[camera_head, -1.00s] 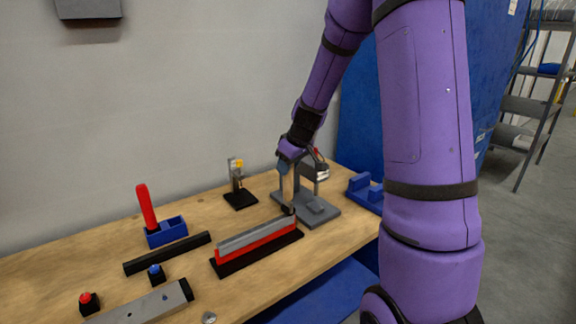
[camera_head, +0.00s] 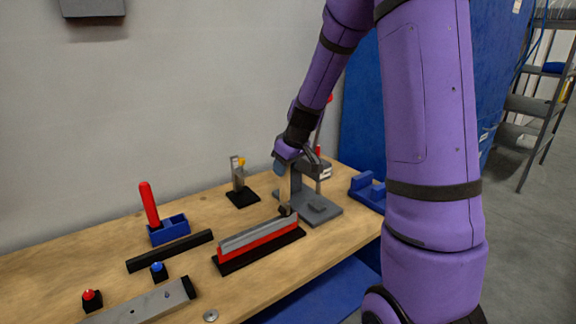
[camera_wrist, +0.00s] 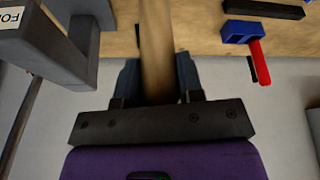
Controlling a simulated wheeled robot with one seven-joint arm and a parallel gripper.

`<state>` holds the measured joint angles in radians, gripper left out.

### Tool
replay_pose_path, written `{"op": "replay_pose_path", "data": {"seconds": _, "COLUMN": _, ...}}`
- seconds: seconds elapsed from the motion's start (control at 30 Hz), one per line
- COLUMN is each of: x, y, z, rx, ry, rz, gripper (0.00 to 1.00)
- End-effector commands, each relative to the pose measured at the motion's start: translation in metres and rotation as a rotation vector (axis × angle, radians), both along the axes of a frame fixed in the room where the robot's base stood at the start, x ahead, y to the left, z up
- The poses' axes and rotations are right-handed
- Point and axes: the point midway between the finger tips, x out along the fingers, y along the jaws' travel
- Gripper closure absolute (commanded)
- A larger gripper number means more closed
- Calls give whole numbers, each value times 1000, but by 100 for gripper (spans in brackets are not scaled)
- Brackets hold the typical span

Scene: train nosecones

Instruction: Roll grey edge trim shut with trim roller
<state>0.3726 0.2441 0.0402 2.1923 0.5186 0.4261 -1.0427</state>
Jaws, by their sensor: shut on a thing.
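My gripper (camera_head: 283,167) is shut on the wooden handle of the trim roller (camera_head: 285,190), which hangs down upright. The handle also shows between the fingers in the wrist view (camera_wrist: 156,50). The roller's dark lower end is at the right end of the grey edge trim (camera_head: 250,236); whether it touches cannot be told. The trim lies along the top of a red strip (camera_head: 258,245) on a black base (camera_head: 228,267). The roller's wheel is too small to make out in the head view and out of sight in the wrist view.
A grey press-like stand (camera_head: 325,212) is close behind the roller. A blue cradle (camera_head: 367,195) is to its right. A black fixture (camera_head: 242,198) stands at the back. A blue holder with a red handle (camera_head: 149,205), a black bar (camera_head: 170,251) and push buttons (camera_head: 158,271) are left.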

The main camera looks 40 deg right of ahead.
Motion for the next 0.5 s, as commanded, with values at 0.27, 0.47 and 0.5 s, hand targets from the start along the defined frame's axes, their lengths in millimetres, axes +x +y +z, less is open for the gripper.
{"op": "replay_pose_path", "data": {"seconds": 0.27, "x": 0, "y": 8, "z": 0, "rx": 2, "ry": 2, "rz": 1, "gripper": 92}}
{"op": "replay_pose_path", "data": {"seconds": 0.47, "x": 0, "y": 8, "z": -1, "rx": 2, "ry": 1, "rz": 1, "gripper": 92}}
{"op": "replay_pose_path", "data": {"seconds": 0.5, "x": 0, "y": 9, "z": -1, "rx": 1, "ry": 1, "rz": 2, "gripper": 92}}
